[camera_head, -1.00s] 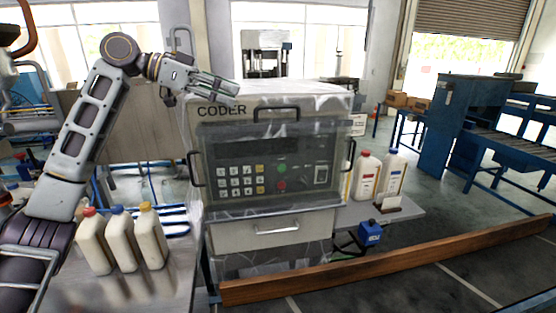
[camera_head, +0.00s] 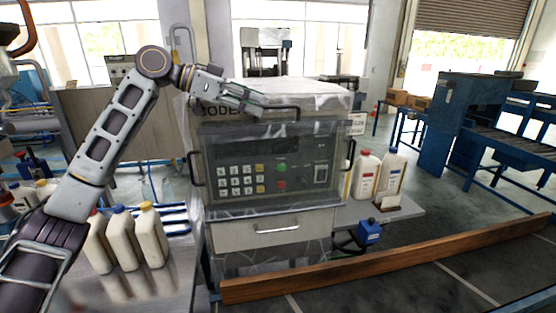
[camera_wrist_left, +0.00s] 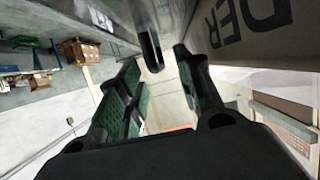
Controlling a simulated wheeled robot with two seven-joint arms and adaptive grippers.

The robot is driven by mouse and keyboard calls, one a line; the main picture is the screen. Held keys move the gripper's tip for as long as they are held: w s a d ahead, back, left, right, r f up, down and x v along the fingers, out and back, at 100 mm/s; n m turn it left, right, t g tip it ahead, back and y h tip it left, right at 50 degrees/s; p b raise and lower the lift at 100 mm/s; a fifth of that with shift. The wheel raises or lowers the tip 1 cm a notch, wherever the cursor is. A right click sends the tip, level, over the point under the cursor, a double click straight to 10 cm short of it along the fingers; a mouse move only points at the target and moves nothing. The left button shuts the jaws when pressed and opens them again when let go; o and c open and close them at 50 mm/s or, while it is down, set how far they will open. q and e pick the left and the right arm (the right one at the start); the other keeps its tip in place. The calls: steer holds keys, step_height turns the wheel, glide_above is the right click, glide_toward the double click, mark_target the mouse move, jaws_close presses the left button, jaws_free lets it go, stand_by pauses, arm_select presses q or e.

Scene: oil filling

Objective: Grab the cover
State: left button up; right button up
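The machine marked CODER has a front cover (camera_head: 220,135) with a dark handle (camera_head: 285,109) along its top edge. The cover is closed over the keypad panel. My left gripper (camera_head: 252,106) is at the cover's upper edge, by the left end of the handle, and hides part of the CODER lettering. In the left wrist view, the left gripper's fingers (camera_wrist_left: 160,72) are apart. A dark slotted handle end (camera_wrist_left: 151,50) shows ahead, between the fingertips. I see no grip on it. My right gripper is out of view.
White bottles with coloured caps (camera_head: 122,238) stand on the left table beneath my left arm. A wooden beam (camera_head: 400,258) crosses in front.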

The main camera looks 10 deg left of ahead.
mark_target(273, 106)
arm_select(q)
steer(key=shift+w+d+f+p, duration=0.1)
steer(key=shift+w+d+p, duration=0.1)
steer(key=shift+d, duration=0.45)
steer(key=shift+w+d+f+p, duration=0.1)
steer(key=shift+w+d+p, duration=0.05)
steer(key=shift+d, duration=0.45)
steer(key=shift+w+d+f+p, duration=0.1)
steer(key=shift+w+d+p, duration=0.1)
steer(key=shift+d, duration=0.45)
steer(key=shift+w+d+f, duration=0.25)
steer(key=shift+d+f, duration=0.05)
steer(key=shift+d, duration=0.2)
steer(key=shift+c, duration=0.2)
jaws_close()
